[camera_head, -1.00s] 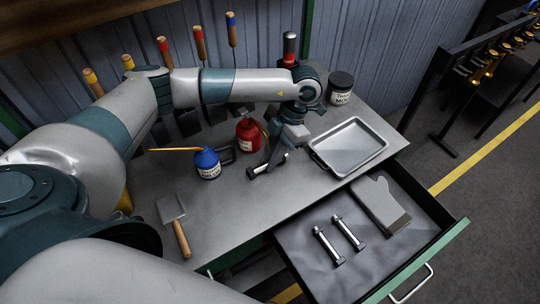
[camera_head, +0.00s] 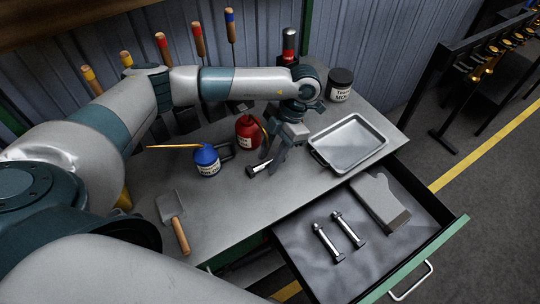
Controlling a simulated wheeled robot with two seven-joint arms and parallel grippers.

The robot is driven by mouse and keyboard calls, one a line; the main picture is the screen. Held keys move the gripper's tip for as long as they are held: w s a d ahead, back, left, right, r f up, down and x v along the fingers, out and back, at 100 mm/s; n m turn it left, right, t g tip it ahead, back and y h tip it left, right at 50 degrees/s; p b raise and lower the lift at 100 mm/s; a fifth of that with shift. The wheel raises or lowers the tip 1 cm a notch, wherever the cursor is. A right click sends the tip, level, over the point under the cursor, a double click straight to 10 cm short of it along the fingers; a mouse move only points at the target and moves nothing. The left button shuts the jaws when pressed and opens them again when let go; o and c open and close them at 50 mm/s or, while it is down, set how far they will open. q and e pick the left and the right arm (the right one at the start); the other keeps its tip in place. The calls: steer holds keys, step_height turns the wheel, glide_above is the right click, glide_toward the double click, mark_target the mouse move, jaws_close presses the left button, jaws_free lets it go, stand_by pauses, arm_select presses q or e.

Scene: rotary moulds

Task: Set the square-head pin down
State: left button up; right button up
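A square-head pin (camera_head: 259,168), a short silver shaft with a dark block head at its left end, lies level at the bench top, right of the blue pot. My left gripper (camera_head: 274,159) points down at its right end. The fingers hide that end, and I cannot tell whether they grip it or stand apart around it. Two similar silver pins with dark square heads, a left one (camera_head: 327,242) and a right one (camera_head: 347,229), lie in the open drawer (camera_head: 290,246). My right gripper is not in view.
A grey metal tray (camera_head: 348,145) stands right of the gripper. A blue pot (camera_head: 207,161) and a red pot (camera_head: 248,133) stand left of it. A dark jar (camera_head: 340,85) is behind. A grey mitt (camera_head: 380,200) lies in the drawer. The front-left bench has a trowel (camera_head: 172,209).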

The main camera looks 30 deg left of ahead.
arm_select(q)
steer(key=shift+w+r, duration=0.1)
steer(key=shift+r, duration=0.05)
steer(key=shift+w+d+r+b, duration=0.15)
steer(key=shift+r+b, duration=0.15)
steer(key=b+v, duration=0.3)
steer(key=v, duration=0.8)
steer(key=shift+r, duration=0.1)
